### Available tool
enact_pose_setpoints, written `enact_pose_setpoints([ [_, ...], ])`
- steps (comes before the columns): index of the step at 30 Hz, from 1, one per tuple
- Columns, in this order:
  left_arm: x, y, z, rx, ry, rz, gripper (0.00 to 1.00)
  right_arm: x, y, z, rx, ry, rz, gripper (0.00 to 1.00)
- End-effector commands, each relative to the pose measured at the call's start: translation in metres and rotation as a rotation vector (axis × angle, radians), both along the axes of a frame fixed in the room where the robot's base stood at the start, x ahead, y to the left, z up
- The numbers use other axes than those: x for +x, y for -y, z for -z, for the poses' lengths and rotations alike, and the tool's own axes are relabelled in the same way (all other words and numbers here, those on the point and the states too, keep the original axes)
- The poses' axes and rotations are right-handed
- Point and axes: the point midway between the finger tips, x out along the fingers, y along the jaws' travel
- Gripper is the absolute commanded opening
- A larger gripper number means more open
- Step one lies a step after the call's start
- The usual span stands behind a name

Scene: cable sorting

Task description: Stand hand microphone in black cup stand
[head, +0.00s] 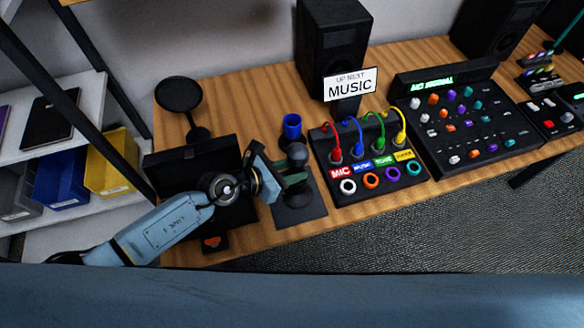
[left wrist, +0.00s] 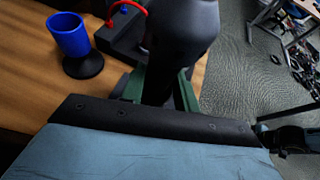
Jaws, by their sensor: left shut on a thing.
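My left gripper (head: 290,179) is shut on the hand microphone (head: 297,153), which has a rounded grey head and a dark body. It holds the microphone about upright over a black square mat (head: 315,208) near the table's front edge. In the left wrist view the green fingers (left wrist: 160,88) are on both sides of the microphone's dark body (left wrist: 180,28). A dark shape shows under the microphone on the mat; I cannot tell whether it is the black cup stand or the microphone's lower end. My right gripper is not in view.
A blue cup on a black round base (head: 292,126) stands just behind the microphone. A cable box (head: 340,187) with red, blue, green and yellow plugs is close on the right. A black case (head: 190,157) lies under my left arm, and a black round-headed stand (head: 180,96) is behind it.

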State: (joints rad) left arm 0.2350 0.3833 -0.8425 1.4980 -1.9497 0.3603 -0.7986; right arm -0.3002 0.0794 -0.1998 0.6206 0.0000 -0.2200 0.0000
Motion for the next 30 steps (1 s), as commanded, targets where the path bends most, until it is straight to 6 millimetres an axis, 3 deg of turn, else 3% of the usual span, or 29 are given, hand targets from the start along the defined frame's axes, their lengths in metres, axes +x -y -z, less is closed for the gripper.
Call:
enact_pose_setpoints([
  [7,0.001,0.001,-0.001,-0.002,0.002,-0.001,0.00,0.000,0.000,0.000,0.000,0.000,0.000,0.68],
  [8,0.001,0.001,-0.001,-0.002,0.002,-0.001,0.32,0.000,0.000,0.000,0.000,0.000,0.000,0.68],
  [14,0.000,0.000,0.000,-0.002,0.001,0.000,0.56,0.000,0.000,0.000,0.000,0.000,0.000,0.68],
  [23,-0.001,-0.002,0.000,0.001,-0.001,0.000,0.56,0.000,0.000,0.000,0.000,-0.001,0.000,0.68],
  [30,-0.018,-0.030,-0.016,0.002,-0.001,-0.001,0.56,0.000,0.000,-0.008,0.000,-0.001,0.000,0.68],
])
